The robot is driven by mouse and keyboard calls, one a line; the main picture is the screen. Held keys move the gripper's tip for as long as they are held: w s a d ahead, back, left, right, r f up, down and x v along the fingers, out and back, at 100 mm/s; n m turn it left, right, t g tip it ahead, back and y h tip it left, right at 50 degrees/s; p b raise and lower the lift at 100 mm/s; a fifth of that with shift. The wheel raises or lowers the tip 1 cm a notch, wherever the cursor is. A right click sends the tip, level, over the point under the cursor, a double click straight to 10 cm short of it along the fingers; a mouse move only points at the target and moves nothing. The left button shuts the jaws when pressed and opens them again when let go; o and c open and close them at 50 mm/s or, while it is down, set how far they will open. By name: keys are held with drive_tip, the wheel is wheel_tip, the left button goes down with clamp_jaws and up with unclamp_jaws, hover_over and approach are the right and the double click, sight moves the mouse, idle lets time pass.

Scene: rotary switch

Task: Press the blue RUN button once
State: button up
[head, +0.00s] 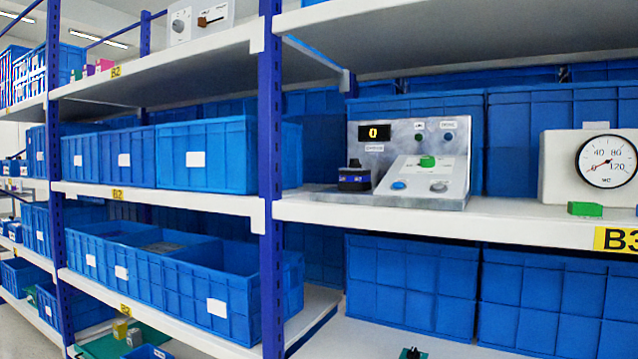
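A grey control panel (415,150) stands on the middle shelf, right of the blue upright. A blue round button (398,185) is at the lower left of its sloped front. The labels are too small to read, so I cannot tell which one says RUN. A green knob or button (427,161) and a pale round part (439,187) share the sloped face. A small display (376,132) shows 0. My gripper is not in view.
A black-and-blue device (354,180) sits at the panel's left. A white gauge box (560,168) and a green block (585,209) stand to the right on the same shelf (510,222). Blue bins (540,140) stand behind. A blue upright (270,180) is at the left.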

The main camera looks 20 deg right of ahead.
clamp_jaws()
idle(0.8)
